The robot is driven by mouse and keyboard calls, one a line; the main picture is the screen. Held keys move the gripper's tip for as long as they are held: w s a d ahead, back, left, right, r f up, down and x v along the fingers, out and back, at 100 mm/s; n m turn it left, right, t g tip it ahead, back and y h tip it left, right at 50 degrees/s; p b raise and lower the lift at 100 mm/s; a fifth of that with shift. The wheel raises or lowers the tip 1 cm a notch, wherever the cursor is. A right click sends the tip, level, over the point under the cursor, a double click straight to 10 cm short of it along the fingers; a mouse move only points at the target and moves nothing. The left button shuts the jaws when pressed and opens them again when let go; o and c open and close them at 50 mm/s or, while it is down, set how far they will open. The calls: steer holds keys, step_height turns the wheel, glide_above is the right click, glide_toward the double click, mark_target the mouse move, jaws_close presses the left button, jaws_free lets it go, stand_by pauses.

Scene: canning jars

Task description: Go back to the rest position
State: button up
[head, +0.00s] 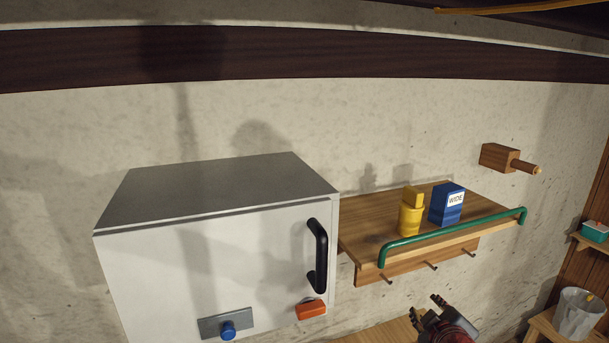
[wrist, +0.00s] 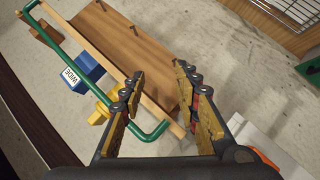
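My gripper (head: 428,309) is at the bottom of the head view, below and in front of the wooden wall shelf (head: 375,215). In the wrist view my gripper (wrist: 160,82) has its two fingers well apart, with nothing between them. Behind the gap I see the shelf and the wall.
A yellow container (head: 411,212) and a blue box marked "WIDE" (head: 446,204) stand on the shelf behind a green rail (head: 455,236). A white cabinet (head: 215,260) with a black handle is at left. A wooden peg (head: 500,157) juts from the wall at right.

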steer(key=s+a+f+m+g+y+b, duration=0.1)
steer(key=s+a+f+m+g+b, duration=0.2)
steer(key=s+f+b, duration=0.9)
steer(key=s+a+f+m+g+y+b, duration=0.1)
steer(key=s+a+f+m+g+b, duration=0.2)
steer(key=s+f+b, duration=0.9)
steer(key=shift+a+f+m+g+y+b, duration=0.35)
steer(key=shift+a+f+m+b, duration=0.85)
steer(key=shift+f+b, duration=2)
steer(key=shift+s+a+f+p, duration=0.1)
steer(key=shift+a+f+p, duration=0.1)
steer(key=shift+f+p, duration=0.2)
